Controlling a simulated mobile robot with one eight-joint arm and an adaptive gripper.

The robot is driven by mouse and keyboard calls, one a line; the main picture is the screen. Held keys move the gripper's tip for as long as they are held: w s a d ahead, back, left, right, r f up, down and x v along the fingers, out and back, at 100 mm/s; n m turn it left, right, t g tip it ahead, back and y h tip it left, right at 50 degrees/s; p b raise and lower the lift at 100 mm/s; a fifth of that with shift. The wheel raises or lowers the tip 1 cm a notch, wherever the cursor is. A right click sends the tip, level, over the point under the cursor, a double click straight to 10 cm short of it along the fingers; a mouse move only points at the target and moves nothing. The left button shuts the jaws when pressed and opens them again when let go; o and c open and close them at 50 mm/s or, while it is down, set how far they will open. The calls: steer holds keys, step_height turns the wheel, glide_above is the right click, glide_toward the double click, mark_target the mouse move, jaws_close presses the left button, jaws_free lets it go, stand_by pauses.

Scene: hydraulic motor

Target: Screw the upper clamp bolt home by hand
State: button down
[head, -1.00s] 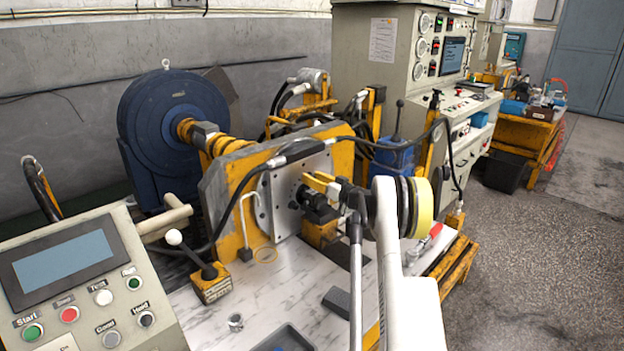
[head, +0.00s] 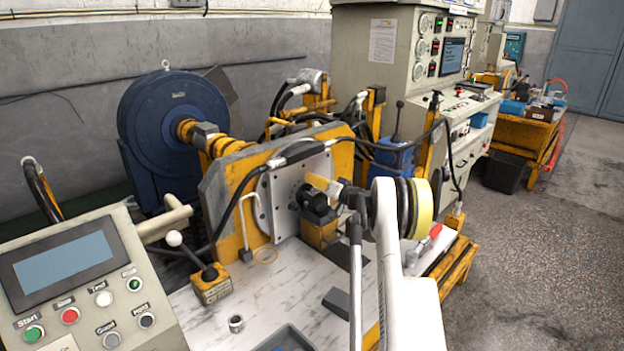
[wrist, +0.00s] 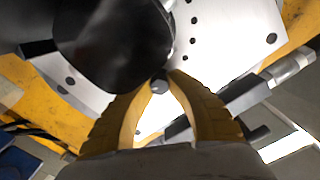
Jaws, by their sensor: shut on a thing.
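My gripper (head: 320,184) reaches in from the right, level with the face of the light metal plate (head: 277,207). In the wrist view its two yellow fingers (wrist: 160,90) converge on the grey head of the upper clamp bolt (wrist: 159,86) and are shut on it. The bolt's shank is hidden, so I cannot tell how deep it sits. A dark rounded body, seemingly the motor (wrist: 112,40), fills the upper left of the wrist view, close to the bolt. In the head view the dark motor part (head: 317,208) shows just below the fingers.
The yellow bracket (head: 220,195) carries the plate. A small black block (head: 337,301) and a metal cup (head: 236,323) lie on the pale bench top (head: 275,300). A control panel (head: 75,270) stands at the lower left.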

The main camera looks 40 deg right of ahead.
steer(key=shift+m, duration=1.2)
steer(key=c, duration=1.3)
jaws_free()
steer(key=s, duration=1.2)
steer(key=shift+d, duration=0.45)
